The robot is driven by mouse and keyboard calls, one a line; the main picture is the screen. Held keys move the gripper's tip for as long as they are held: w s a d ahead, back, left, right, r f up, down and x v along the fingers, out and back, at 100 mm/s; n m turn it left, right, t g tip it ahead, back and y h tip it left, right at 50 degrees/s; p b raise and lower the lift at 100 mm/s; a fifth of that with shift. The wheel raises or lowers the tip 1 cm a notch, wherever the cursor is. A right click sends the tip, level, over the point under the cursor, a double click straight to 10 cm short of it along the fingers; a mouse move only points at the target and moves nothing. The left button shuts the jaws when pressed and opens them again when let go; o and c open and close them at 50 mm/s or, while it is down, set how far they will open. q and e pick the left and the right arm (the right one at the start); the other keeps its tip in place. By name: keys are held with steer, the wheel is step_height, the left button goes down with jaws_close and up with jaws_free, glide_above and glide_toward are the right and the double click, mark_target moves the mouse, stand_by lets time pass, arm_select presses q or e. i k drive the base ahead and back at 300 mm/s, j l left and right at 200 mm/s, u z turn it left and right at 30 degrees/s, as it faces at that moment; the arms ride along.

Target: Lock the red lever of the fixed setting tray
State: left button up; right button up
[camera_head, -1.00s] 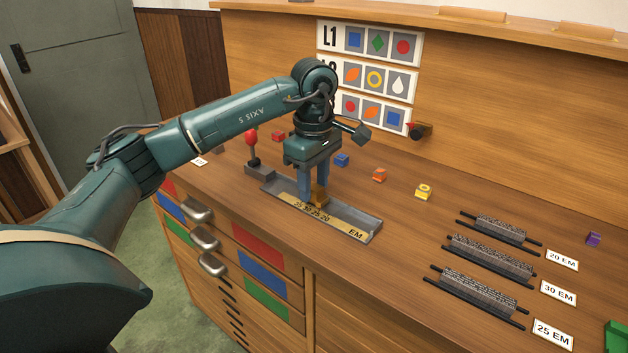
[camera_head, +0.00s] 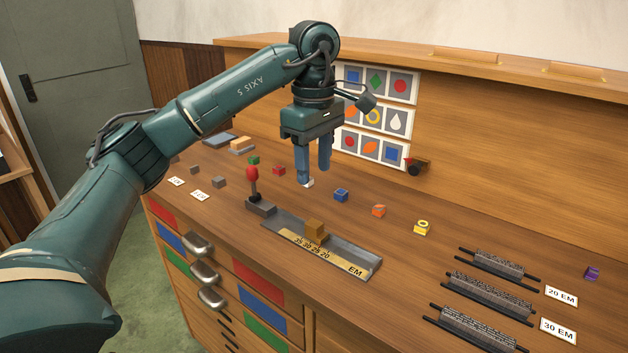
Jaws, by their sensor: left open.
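The setting tray (camera_head: 368,262) is a long grey metal channel on the wooden bench, with a brass scale strip along its front edge. The red lever (camera_head: 252,176) stands upright on a grey block at the tray's left end. A brass block (camera_head: 315,231) sits in the tray near its middle. My left gripper (camera_head: 315,178) points down with its blue fingers apart, empty, above the bench behind the tray. It is to the right of the lever and touches neither lever nor block. My right gripper is not in view.
Small coloured cubes stand behind the tray, among them a blue one (camera_head: 341,195) and an orange one (camera_head: 379,211). Type racks (camera_head: 487,292) lie at the right. Symbol cards (camera_head: 378,115) hang on the back panel. Bench right of the tray is partly clear.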

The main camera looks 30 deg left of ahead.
mark_target(253, 171)
steer(key=k, duration=1)
